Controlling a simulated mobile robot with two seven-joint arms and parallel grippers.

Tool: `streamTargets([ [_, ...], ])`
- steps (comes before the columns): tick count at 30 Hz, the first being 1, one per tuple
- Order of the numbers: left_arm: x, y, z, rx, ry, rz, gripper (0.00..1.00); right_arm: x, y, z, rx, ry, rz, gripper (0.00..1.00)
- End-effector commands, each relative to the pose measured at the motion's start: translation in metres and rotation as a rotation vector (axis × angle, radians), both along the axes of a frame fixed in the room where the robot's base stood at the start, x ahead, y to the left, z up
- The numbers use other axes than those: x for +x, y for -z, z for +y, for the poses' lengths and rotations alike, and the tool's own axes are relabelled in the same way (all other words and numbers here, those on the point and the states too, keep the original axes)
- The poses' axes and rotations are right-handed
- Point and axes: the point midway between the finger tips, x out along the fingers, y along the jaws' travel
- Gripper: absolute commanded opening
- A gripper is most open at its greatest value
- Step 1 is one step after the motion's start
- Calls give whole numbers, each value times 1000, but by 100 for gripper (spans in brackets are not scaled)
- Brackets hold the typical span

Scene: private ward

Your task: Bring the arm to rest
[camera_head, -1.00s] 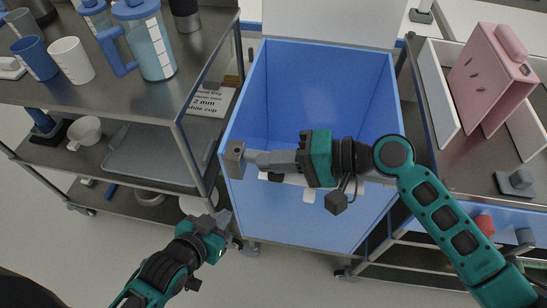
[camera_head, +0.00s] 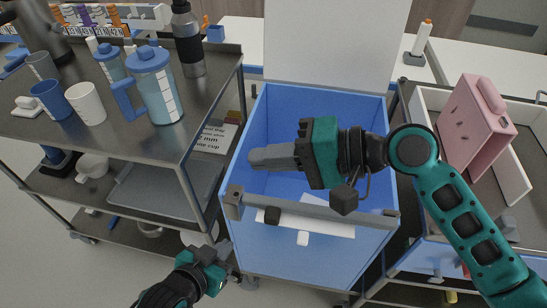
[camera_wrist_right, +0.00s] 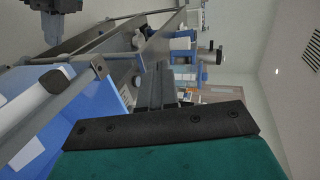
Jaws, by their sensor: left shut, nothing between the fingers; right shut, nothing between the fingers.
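My right gripper (camera_head: 262,157) is shut and empty, held across the front of the open blue bin (camera_head: 255,110) above its opening. Its arm comes in from the right in the head view. In the right wrist view the shut fingers (camera_wrist_right: 158,88) point away from the camera with nothing between them. My left gripper (camera_head: 222,250) is shut and empty, low beside the bin's lower left corner and the left cart. Its fingertips are small in the picture.
The left cart (camera_head: 130,135) carries cups, a blue-lidded pitcher (camera_head: 158,90) and a dark bottle (camera_head: 187,40). The right cart holds a white tray with a pink case (camera_head: 477,125). The bin's white lid (camera_head: 325,45) stands raised. Floor shows at lower left.

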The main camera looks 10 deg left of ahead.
Motion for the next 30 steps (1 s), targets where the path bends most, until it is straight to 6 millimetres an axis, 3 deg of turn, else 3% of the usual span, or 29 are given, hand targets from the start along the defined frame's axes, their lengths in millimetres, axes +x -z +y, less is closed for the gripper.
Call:
streamTargets([
  [8, 0, 0, 0, 1, -1, 0, 0, -1, -1, -1, -3, 1, -9, 0],
  [14, 0, 0, 1, 1, -1, 0, 0, -10, 29, -17, -78, 38, -162, 0],
  [20, 0, 0, 1, 1, -2, 1, 0, -21, 83, -69, -315, 124, -384, 0],
  [24, 0, 0, 1, 1, -2, 0, 0, -36, 122, -125, -559, 165, -466, 0],
  [30, 0, 0, 1, 1, -2, 1, 0, -74, 161, -208, -907, 151, -470, 0],
])
